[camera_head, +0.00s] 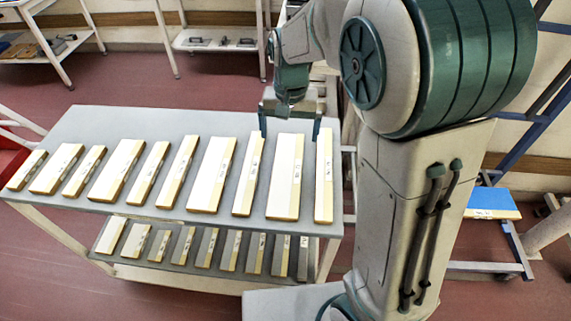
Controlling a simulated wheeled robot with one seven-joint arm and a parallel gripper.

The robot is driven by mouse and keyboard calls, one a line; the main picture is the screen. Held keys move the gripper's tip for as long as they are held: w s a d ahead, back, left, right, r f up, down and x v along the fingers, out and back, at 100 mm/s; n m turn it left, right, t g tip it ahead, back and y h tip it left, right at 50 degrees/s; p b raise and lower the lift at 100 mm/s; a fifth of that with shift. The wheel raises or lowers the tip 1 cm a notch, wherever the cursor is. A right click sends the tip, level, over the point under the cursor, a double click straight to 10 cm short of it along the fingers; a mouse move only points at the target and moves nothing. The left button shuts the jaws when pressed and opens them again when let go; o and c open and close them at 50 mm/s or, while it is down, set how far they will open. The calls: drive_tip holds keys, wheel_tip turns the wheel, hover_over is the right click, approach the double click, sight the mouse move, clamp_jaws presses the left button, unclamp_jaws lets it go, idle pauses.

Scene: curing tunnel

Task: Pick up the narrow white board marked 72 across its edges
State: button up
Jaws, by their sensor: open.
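Several white-topped boards with pale yellow edges lie in a row on the upper shelf of a grey cart (105,121). Each has a small label, too small to read here, so I cannot tell which is marked 72. Narrow ones include the far right board (324,190), one left of the wide right board (248,180), and others further left (177,173). My gripper (290,130) is open and empty, with blue fingers pointing down. It appears over the far end of the wide right board (285,190), its fingers spread to either side. Its height above is unclear.
A lower shelf (105,236) holds more boards close under the upper one. My arm covers the area right of the cart. White tables (215,42) stand behind. Red floor is clear between them and the cart.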

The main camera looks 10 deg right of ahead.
hover_over(287, 170)
wheel_tip(287, 170, down, 8)
drive_tip(key=shift+a+f, duration=0.1)
drive_tip(key=shift+f, duration=0.1)
drive_tip(key=shift+s+f+p, duration=0.1)
drive_tip(key=shift+f+p, duration=0.45)
drive_tip(key=shift+f, duration=2.35)
drive_tip(key=shift+c, duration=0.4)
drive_tip(key=c, duration=1.1)
drive_tip(key=shift+r, duration=0.1)
